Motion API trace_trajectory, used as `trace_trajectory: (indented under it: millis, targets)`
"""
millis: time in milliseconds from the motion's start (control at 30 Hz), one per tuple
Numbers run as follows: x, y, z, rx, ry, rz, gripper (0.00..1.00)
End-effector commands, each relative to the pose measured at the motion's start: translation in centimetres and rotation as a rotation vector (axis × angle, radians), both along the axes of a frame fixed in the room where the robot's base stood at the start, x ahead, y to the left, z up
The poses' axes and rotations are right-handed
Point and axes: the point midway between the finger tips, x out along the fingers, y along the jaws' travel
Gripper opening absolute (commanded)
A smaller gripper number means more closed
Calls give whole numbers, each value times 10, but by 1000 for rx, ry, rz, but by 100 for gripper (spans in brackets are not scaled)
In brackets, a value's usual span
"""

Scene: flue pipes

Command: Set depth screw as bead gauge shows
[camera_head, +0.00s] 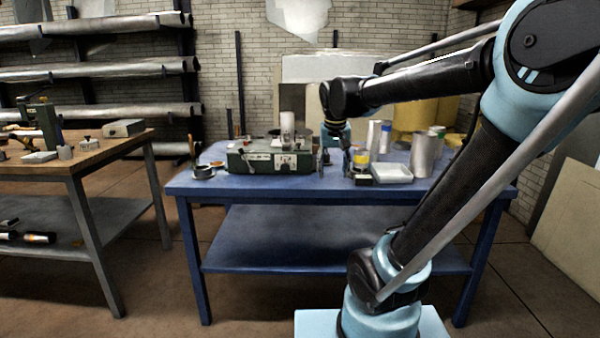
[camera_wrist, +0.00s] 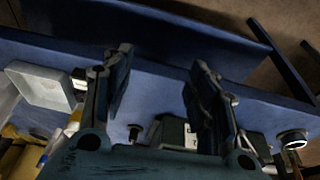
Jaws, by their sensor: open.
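A green bench machine (camera_head: 262,158) with pale label plates and a pale upright cylinder (camera_head: 287,127) on top stands on the blue table. Part of the machine shows between and beyond my fingers in the wrist view (camera_wrist: 172,131). My gripper (camera_head: 335,162) points down just right of the machine. In the wrist view my gripper (camera_wrist: 161,82) has its two fingers wide apart, with only the blue table surface between their tips. I cannot make out the depth screw or the bead gauge; they are too small or hidden.
A white tray (camera_head: 391,173) stands to the right, also in the wrist view (camera_wrist: 40,86). A wooden bench (camera_head: 95,146) stands at left.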

Motion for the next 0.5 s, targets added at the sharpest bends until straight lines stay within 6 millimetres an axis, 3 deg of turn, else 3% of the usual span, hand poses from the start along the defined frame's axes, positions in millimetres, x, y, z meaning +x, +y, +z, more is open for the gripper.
trace_trajectory:
  millis: [200,500]
  targets:
    - [62,51,38,3,-35,-2,53]
    - [133,130,72,19,-83,-10,53]
